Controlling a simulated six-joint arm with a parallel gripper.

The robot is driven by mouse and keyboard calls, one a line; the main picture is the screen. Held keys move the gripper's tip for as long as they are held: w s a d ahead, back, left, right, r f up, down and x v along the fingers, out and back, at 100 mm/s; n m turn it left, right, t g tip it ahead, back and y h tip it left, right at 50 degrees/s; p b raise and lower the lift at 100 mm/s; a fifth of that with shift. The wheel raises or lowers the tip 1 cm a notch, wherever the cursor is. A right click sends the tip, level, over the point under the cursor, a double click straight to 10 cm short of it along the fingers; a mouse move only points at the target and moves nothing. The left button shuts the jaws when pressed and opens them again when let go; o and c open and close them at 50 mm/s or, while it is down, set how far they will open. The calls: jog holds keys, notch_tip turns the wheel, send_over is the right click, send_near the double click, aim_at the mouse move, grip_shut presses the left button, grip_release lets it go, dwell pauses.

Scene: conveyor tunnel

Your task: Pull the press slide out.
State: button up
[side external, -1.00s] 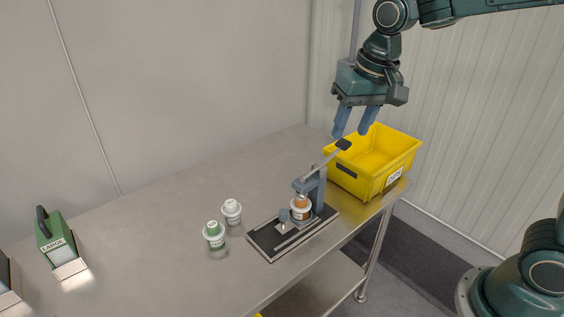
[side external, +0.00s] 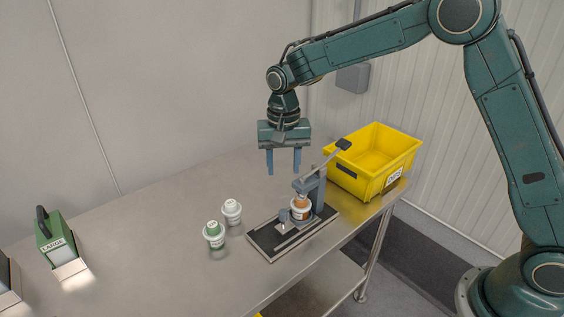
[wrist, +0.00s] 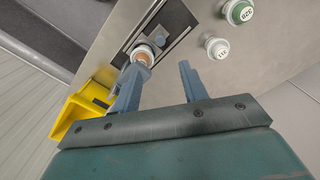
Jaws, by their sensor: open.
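The press (side external: 318,187) stands on a dark base plate (side external: 262,243) on the steel table, with its lever (side external: 326,158) raised toward the upper right. The press slide (side external: 284,222) has a small grey knob at its front. A white jar with an orange top (side external: 300,206) sits under the press head. It also shows in the wrist view (wrist: 143,55). My gripper (side external: 284,172) is open and empty, pointing down, above and behind the press. In the wrist view, one finger (wrist: 128,88) covers part of the press.
A yellow bin (side external: 378,160) stands right of the press. A green box labelled LARGE (side external: 56,237) is at the far left. The table between is clear.

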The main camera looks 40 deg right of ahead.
aim_at(283, 211)
jog(key=shift+f, duration=0.15)
jog(key=shift+f, duration=6.8)
jog(key=shift+c, duration=0.2)
grip_shut()
